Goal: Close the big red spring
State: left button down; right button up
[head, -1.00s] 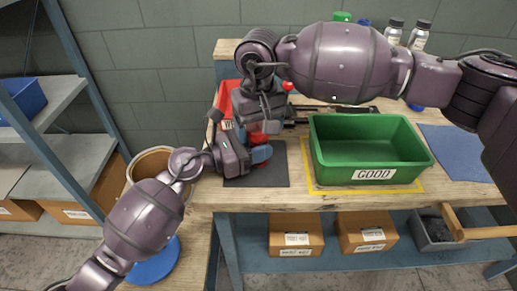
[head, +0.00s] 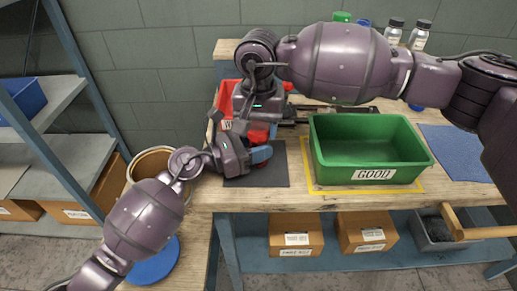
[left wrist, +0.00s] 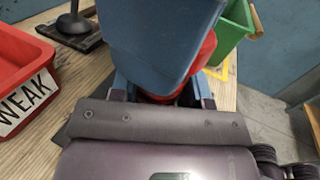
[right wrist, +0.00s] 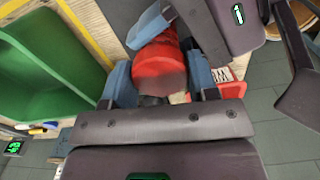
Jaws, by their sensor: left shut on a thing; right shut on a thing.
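The big red spring (head: 262,133) is mostly hidden between my two grippers above the dark mat; its red body shows best in the right wrist view (right wrist: 160,68). My right gripper (head: 258,124) comes from above and behind, its blue-padded fingers shut on the spring from two sides. My left gripper (head: 262,152) comes from the left front and is shut on the spring at its near side. In the left wrist view a blue pad covers most of the spring, with red (left wrist: 206,48) showing at its edge. Whether its coils touch is hidden.
The green GOOD bin (head: 372,150) stands just right of the dark mat (head: 270,175). The red WEAK bin (left wrist: 22,60) stands behind and left of the grippers. A dark metal fixture (head: 350,108) lies behind the green bin. A blue mat (head: 455,150) is at far right.

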jog(key=m, duration=0.5)
jog(key=shift+m, duration=0.3)
jog(key=m, duration=0.5)
jog(key=shift+f, duration=0.1)
jog(key=m, duration=1)
jog(key=o, duration=1)
